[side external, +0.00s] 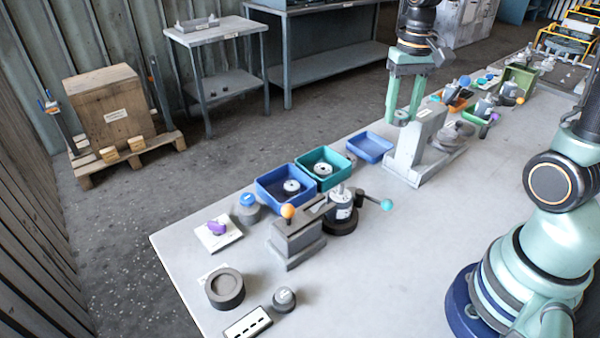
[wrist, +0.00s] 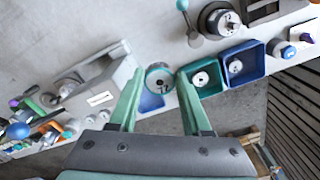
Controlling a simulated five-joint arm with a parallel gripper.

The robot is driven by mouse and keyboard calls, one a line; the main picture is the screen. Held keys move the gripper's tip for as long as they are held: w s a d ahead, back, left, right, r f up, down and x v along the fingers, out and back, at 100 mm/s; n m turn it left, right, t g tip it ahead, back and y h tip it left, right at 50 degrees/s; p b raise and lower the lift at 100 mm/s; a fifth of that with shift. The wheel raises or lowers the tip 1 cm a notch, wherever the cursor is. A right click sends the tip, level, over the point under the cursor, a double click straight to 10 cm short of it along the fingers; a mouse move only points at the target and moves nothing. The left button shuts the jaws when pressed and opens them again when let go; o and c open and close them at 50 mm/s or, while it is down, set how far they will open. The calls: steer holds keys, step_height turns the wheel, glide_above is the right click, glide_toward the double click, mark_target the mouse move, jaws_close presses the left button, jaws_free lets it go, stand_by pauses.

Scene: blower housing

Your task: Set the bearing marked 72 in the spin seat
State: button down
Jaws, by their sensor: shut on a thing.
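My gripper (wrist: 157,75) is shut on a round disc-like part (wrist: 158,80) with a grey face and a teal rim, which looks like a bearing. A small dark mark on it is too small to read for sure. In the side view my gripper (side external: 402,117) hangs above the bench beside the grey stand. One bearing (side external: 323,169) lies in the teal bin (side external: 342,170), another (side external: 292,187) in the blue bin (side external: 268,201); their marks are unreadable. A dark round block (side external: 225,290) with a shallow recess sits front left, possibly the spin seat; I cannot tell.
A shallow blue tray (side external: 369,147) looks empty. The grey stand (side external: 408,165) rises close to my gripper. The bench's front middle is clear.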

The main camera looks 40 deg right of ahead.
steer(key=w+a+f+n, duration=0.25)
steer(key=w+a, duration=0.25)
steer(key=a, duration=0.5)
steer(key=n, duration=0.9)
glide_toward(227, 286)
steer(key=shift+a+f, duration=0.1)
steer(key=shift+f, duration=2.35)
steer(key=shift+f, duration=0.75)
